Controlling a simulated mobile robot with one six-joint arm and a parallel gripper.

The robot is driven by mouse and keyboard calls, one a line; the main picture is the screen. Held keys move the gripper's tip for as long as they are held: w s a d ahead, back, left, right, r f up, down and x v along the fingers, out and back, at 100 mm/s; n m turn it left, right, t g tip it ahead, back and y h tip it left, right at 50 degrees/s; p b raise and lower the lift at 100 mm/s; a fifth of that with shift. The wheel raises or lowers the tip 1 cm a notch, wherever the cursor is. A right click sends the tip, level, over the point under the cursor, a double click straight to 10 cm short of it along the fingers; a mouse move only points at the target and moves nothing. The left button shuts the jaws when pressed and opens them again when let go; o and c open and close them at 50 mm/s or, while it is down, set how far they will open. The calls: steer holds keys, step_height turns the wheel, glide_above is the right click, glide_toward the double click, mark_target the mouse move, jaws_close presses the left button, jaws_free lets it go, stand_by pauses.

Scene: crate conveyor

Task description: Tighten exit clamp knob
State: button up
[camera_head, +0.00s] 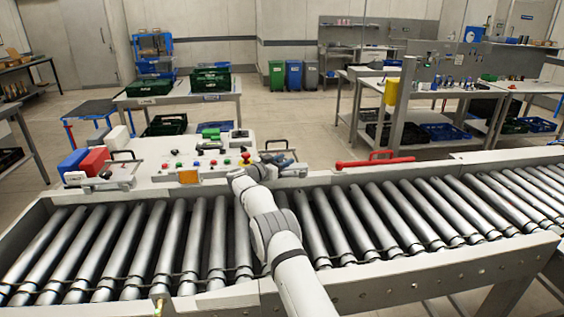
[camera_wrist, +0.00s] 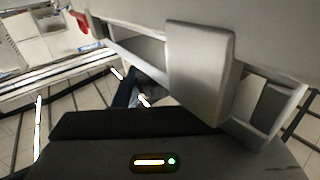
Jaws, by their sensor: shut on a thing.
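My gripper (camera_head: 276,160) is beyond the far rail of the roller conveyor, at the right end of the control panel, with my arm crossing the rollers. It is shut on the exit clamp knob, which is mostly hidden by the gripper and wrist. In the wrist view, the dark gripper body fills the bottom, and a grey metal block (camera_wrist: 200,70) stands close in front of it beside the pale rail. The contact between fingers and knob is not clearly visible, nor is how far the knob is turned.
The roller conveyor (camera_head: 140,250) runs across the front, its rollers bare. A red lever (camera_head: 375,161) lies along the far rail to the right. The control panel (camera_head: 160,150) carries several coloured buttons; red (camera_head: 94,161) and blue (camera_head: 73,163) blocks stand at its left.

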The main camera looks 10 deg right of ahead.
mark_target(279, 162)
steer(key=shift+r+g, duration=0.15)
steer(key=shift+g, duration=0.15)
stand_by(0.4)
steer(key=o, duration=1)
steer(key=shift+b+v, duration=0.75)
steer(key=shift+v, duration=3.1)
steer(key=shift+c, duration=0.2)
